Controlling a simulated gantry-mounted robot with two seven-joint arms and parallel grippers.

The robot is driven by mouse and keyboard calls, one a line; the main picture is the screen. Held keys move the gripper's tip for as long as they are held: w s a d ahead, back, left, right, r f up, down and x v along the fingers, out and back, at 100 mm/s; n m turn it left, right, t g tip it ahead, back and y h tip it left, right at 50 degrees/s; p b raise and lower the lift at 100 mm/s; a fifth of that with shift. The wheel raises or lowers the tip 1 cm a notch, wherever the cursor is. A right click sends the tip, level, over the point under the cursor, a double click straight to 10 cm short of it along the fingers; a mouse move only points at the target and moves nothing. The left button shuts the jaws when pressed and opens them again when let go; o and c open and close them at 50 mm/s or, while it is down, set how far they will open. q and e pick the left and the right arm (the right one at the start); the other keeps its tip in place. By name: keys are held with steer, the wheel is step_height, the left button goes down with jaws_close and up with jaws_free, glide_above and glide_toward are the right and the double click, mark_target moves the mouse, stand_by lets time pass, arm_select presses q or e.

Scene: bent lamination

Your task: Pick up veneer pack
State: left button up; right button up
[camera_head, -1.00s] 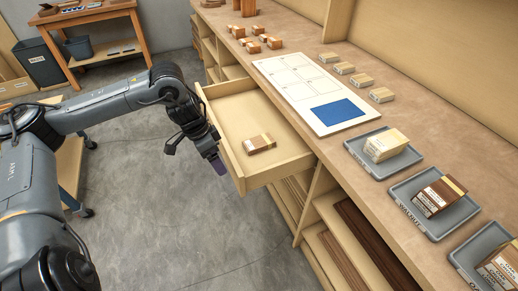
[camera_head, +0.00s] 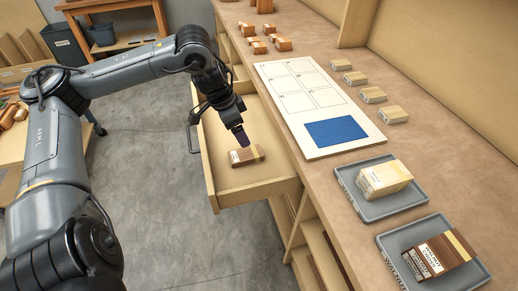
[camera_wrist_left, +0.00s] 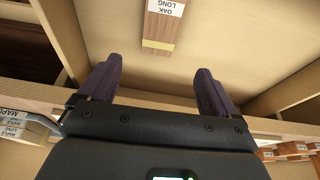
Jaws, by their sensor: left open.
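A veneer pack (camera_head: 246,156), brown with a pale band and a white label, lies in the open drawer (camera_head: 209,180). In the left wrist view the pack (camera_wrist_left: 160,32) shows at the top centre, its label reading "OAK LONG". My left gripper (camera_head: 241,136) is over the drawer, just above and behind the pack in the head view. In the left wrist view its two dark purple fingers (camera_wrist_left: 155,82) are spread apart with nothing between them, and the pack lies beyond the tips. My right gripper is in neither view.
The bench top beside the drawer holds a white board (camera_head: 290,87) with a blue rectangle, two grey trays (camera_head: 378,207) (camera_head: 470,276) with packs, and several small blocks. Grey floor lies open to the left.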

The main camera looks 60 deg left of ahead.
arm_select(q)
steer(key=b, duration=0.2)
glide_toward(246, 154)
steer(key=shift+x, duration=1.05)
steer(key=shift+w+f, duration=0.5)
steer(key=shift+w, duration=0.15)
step_height(246, 154, down, 4)
steer(key=b, duration=0.3)
steer(key=shift+f, duration=0.15)
steer(key=shift+w+d+f+b, duration=0.1)
steer(key=shift+w+f+b, duration=0.25)
steer(key=shift+f, duration=0.15)
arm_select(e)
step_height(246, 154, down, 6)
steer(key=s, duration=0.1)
arm_select(q)
steer(key=shift+s, duration=0.1)
steer(key=shift+c, duration=0.3)
steer(key=c, duration=1.1)
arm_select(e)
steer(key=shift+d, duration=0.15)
